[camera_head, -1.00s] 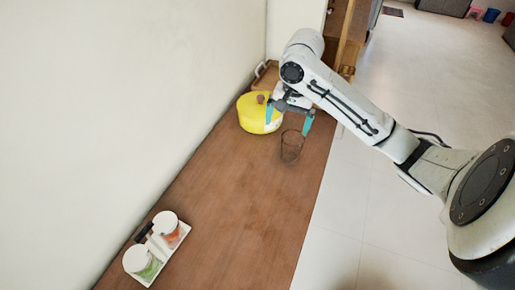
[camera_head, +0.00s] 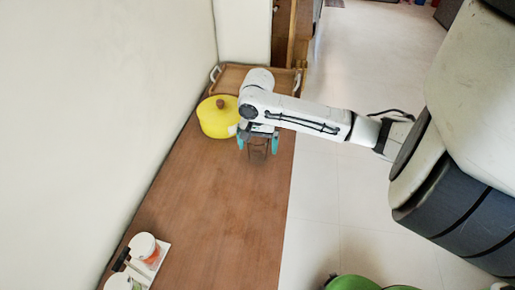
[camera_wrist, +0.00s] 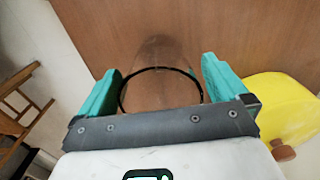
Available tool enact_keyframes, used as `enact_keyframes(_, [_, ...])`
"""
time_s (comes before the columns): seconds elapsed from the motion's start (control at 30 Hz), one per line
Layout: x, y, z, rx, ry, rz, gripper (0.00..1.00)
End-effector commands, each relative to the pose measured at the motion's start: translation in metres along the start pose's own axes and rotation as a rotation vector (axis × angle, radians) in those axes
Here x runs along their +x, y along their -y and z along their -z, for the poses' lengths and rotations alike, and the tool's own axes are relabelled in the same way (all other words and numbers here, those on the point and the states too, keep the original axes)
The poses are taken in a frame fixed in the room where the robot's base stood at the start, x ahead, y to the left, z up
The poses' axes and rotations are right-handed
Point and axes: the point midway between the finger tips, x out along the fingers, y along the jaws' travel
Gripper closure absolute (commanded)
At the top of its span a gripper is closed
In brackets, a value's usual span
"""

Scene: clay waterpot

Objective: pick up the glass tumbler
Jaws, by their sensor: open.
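The glass tumbler (camera_head: 258,150) is clear and brownish and stands on the wooden counter. In the wrist view the tumbler (camera_wrist: 161,90) shows its dark round rim between my two teal fingers. My gripper (camera_head: 258,145) is open, with one finger on each side of the tumbler. I cannot tell whether either finger touches the glass.
A yellow lidded pot (camera_head: 217,117) stands just left of my gripper. A wooden tray (camera_head: 232,79) with handles lies behind it. White cups (camera_head: 142,246) sit on a white tray at the near left. The counter's middle (camera_head: 210,195) is clear. A wall runs along the left.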

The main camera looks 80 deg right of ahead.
Motion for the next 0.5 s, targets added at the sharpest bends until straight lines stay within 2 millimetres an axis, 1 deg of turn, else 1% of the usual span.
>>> enact_keyframes(0.03, [0.0056, 0.0003, -0.0006, -0.001, 0.001, 0.0, 0.0])
enact_keyframes(0.13, [0.0126, 0.0003, -0.0007, -0.001, 0.001, 0.0, 0.0])
enact_keyframes(0.37, [0.0144, 0.0006, -0.0008, -0.002, 0.001, 0.001, 0.0])
enact_keyframes(0.5, [0.0142, 0.0007, -0.0009, -0.002, 0.001, 0.001, 0.11])
